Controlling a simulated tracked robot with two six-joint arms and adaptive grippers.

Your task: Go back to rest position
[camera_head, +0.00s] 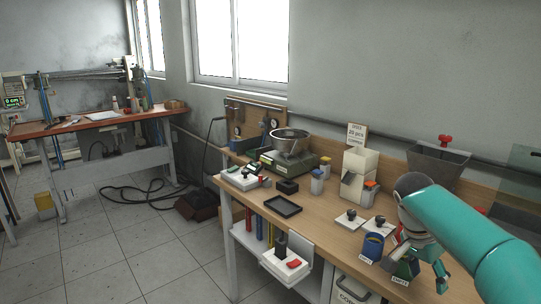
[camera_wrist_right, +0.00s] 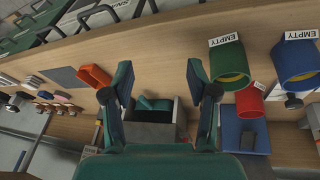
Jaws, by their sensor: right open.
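My right arm, teal, reaches in from the right in the head view. Its gripper (camera_head: 425,270) is over the front right part of the wooden workbench (camera_head: 335,216). In the right wrist view the gripper (camera_wrist_right: 162,85) has its two dark fingers spread wide, with nothing held between them. A grey open box (camera_wrist_right: 155,132) with dark green pieces in it shows below and between the fingers. My left gripper does not show in either view.
Green (camera_wrist_right: 229,64) and blue (camera_wrist_right: 294,64) holders labelled EMPTY and a red holder (camera_wrist_right: 250,101) are close to the right finger. A metal bowl (camera_head: 290,142) on a scale, a black tray (camera_head: 284,206) and a white dispenser (camera_head: 358,165) stand along the bench. Floor (camera_head: 130,245) is open at left.

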